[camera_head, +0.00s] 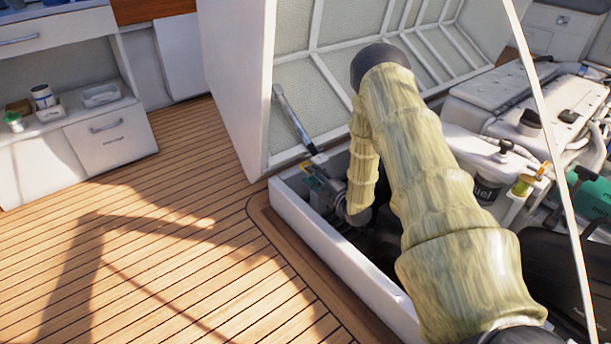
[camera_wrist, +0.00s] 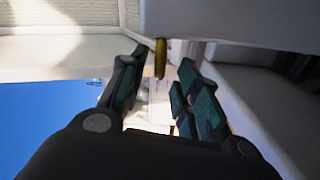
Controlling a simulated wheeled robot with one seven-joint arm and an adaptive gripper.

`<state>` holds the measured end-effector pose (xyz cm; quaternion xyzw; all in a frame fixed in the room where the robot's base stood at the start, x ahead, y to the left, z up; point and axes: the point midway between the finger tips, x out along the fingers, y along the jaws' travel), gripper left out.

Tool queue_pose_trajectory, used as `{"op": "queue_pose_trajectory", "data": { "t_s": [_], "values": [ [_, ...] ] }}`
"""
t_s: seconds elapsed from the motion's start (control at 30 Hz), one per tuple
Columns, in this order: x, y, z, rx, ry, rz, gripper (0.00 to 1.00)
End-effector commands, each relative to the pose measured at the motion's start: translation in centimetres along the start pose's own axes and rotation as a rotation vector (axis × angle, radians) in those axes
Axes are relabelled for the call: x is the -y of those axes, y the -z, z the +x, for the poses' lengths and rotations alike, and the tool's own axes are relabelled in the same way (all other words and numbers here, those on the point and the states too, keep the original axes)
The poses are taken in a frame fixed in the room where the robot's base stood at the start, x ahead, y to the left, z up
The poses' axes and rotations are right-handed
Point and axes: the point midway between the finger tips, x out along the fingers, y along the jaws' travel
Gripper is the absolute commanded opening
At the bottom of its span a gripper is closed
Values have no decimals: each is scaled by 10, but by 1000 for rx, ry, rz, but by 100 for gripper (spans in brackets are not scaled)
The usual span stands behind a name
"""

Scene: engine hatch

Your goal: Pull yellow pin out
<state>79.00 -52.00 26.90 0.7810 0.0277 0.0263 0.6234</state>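A small brass-yellow pin (camera_wrist: 160,58) hangs down from the lower edge of a pale panel in the wrist view. My gripper (camera_wrist: 157,85) has its two dark fingers spread, one on each side of the pin in the picture, with visible gaps. I cannot tell how deep the pin sits between them. In the head view my gripper (camera_head: 311,178) is low inside the hatch opening, beside the foot of the raised hatch lid (camera_head: 235,85).
A grey strut (camera_head: 293,117) stands near my gripper. The white hatch rim (camera_head: 345,262) runs close in front. The engine (camera_head: 520,105) and a thin pale rod (camera_head: 560,165) are to the right. The wooden deck (camera_head: 150,250) at left is clear; a white cabinet (camera_head: 110,138) stands beyond.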

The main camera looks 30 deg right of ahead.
Motion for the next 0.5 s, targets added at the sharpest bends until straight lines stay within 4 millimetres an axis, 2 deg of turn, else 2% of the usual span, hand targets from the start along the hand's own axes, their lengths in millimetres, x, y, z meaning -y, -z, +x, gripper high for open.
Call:
{"op": "queue_pose_trajectory", "data": {
  "t_s": [0.2,0.5],
  "values": [
    [2,1,29,-2,-1,-1,32],
    [1,2,42,-3,1,0,32]
  ]
}}
